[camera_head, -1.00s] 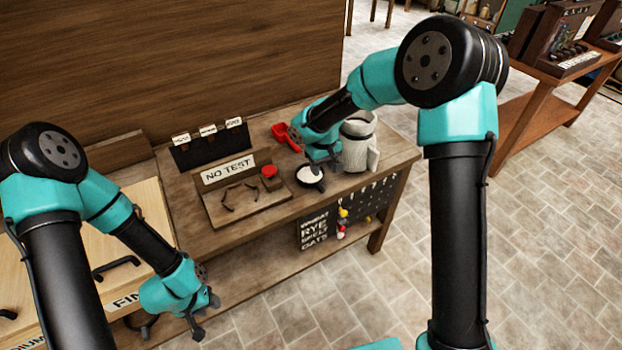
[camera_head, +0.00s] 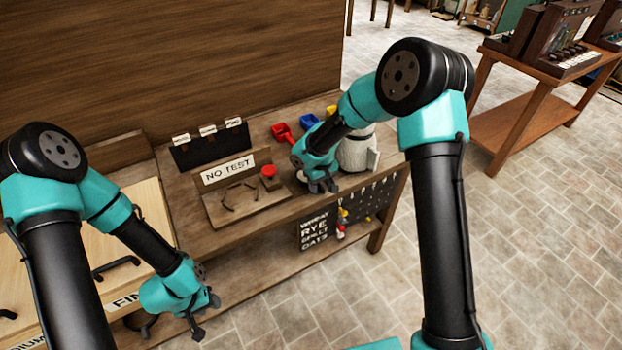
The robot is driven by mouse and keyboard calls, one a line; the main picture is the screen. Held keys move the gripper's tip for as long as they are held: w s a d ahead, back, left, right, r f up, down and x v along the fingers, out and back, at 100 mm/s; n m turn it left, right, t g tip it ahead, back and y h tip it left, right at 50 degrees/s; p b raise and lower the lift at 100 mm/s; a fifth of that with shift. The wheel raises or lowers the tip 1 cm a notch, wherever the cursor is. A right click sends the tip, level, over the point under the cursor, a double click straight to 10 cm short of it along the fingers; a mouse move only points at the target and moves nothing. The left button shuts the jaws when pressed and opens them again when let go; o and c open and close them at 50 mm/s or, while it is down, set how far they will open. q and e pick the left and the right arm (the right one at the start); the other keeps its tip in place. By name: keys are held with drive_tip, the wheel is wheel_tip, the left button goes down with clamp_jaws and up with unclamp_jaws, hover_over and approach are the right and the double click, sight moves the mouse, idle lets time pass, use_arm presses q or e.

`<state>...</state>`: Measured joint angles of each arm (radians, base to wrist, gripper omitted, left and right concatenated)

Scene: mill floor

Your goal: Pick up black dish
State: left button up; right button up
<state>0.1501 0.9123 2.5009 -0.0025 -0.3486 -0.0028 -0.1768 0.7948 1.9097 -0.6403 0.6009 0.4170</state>
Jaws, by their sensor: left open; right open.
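The black dish (camera_head: 300,177) with white contents is on the wooden bench, almost wholly hidden behind my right gripper; only a sliver shows at its left. My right gripper (camera_head: 322,189) is open and points down over the dish's spot. I cannot tell whether its fingers touch the dish. My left gripper (camera_head: 205,321) is open and empty, low at the left, in front of the bench and well away from the dish.
A pale sack-like container (camera_head: 357,152) stands close right of my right gripper. Red (camera_head: 283,132), blue (camera_head: 309,122) and yellow (camera_head: 332,110) scoops lie behind. A NO TEST board (camera_head: 228,168) with a red-topped item (camera_head: 268,172) is left of the dish.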

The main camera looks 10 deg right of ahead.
wheel_tip(320, 180, down, 2)
drive_tip(key=shift+f, duration=0.1)
idle(0.4)
clamp_jaws()
idle(0.3)
